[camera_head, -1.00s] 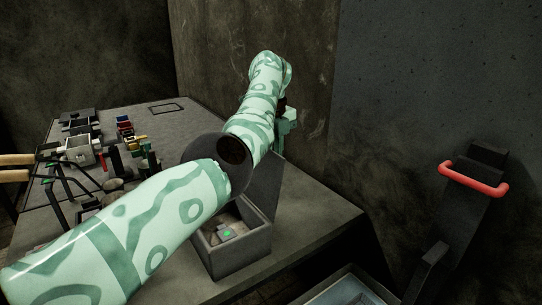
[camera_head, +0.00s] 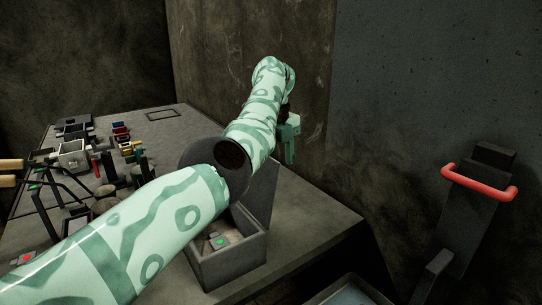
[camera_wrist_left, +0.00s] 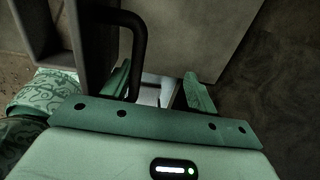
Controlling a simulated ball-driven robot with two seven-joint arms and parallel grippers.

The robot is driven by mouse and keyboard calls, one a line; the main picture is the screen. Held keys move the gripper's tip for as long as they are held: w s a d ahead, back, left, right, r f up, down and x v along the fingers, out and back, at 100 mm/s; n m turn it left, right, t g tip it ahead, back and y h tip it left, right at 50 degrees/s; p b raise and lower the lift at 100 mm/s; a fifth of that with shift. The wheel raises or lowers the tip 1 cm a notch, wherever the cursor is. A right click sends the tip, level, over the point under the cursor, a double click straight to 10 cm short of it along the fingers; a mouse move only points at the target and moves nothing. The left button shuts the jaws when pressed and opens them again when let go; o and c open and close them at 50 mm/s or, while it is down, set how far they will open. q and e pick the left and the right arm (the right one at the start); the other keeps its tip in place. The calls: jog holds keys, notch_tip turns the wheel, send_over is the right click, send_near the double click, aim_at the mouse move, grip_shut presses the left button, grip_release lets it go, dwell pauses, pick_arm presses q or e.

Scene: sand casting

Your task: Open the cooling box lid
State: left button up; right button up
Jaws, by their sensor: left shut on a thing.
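The cooling box (camera_head: 232,269) is a grey open-topped box on the table, with a small green-lit piece (camera_head: 217,241) inside. Its lid (camera_head: 263,192) stands raised at the far right side, roughly upright, and my left arm hides part of it. My left gripper (camera_head: 289,138) is beyond the lid, at its upper outer side. My right gripper is not in view.
Several small tools and coloured pieces (camera_head: 125,140) lie on the table (camera_head: 185,125) at the left. A red handle (camera_head: 480,181) on a dark stand is at the right, near the wall. A tray (camera_head: 350,292) shows at the bottom right.

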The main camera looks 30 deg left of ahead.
pick_arm(q)
jog(key=shift+w+d+f, duration=0.1)
jog(key=shift+d+f, duration=0.1)
jog(key=shift+d, duration=0.15)
